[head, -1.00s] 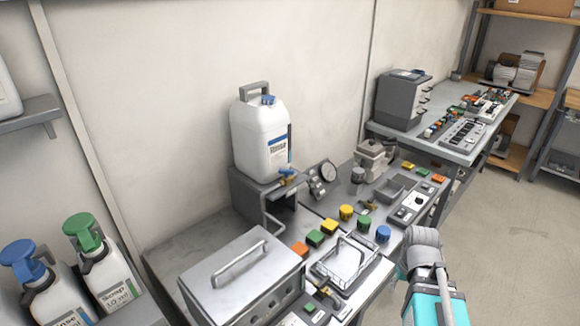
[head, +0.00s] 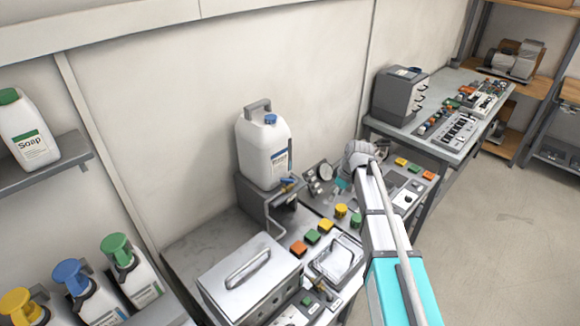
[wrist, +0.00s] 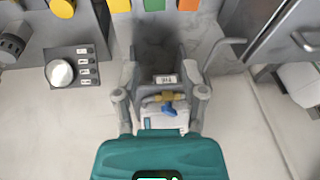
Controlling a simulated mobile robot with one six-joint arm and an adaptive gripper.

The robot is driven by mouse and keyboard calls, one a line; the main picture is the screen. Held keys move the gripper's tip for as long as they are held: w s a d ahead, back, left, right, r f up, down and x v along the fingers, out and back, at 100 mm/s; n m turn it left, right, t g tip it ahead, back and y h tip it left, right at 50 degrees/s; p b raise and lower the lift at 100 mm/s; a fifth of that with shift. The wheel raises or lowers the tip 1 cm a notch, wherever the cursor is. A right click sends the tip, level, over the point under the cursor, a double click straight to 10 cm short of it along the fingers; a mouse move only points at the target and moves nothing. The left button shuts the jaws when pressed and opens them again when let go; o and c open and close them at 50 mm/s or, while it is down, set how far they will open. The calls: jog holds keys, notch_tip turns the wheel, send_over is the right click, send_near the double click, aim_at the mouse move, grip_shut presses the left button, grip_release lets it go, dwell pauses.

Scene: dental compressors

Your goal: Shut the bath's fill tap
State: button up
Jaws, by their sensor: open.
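The fill tap is a brass body with a blue lever (head: 287,182), at the front of the grey stand under the white canister (head: 264,150). In the wrist view the brass tap with its blue lever (wrist: 169,111) shows beyond my fingers, below a small label reading "Fill" (wrist: 165,78). My gripper (wrist: 160,96) is open and empty, its two fingers apart, with the tap framed between them in the picture. I see no contact with it. I cannot tell the tap's flow state. In the head view my arm hides most of the gripper.
Coloured buttons (head: 312,237) line the bench. Labelled bottles (head: 90,295) are at lower left. The floor at right is clear.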

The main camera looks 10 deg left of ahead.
aim_at(287, 180)
jog(key=w+a+r+n+y+p, duration=0.1)
jog(key=w+a+r+n+p, duration=0.5)
jog(key=a+r, duration=0.4)
jog(key=w+a+p, duration=0.1)
jog(key=a+p, duration=0.1)
jog(key=a, duration=0.1)
jog(key=shift+r+y, duration=0.2)
jog(key=shift+y, duration=0.1)
jog(key=shift+w+a+f, duration=0.1)
jog(key=b+x, duration=0.8)
jog(key=x, duration=0.1)
jog(key=b+x, duration=0.4)
jog(key=shift+s+f+b, duration=0.3)
jog(key=shift+b, duration=0.05)
jog(key=shift+c, duration=0.2)
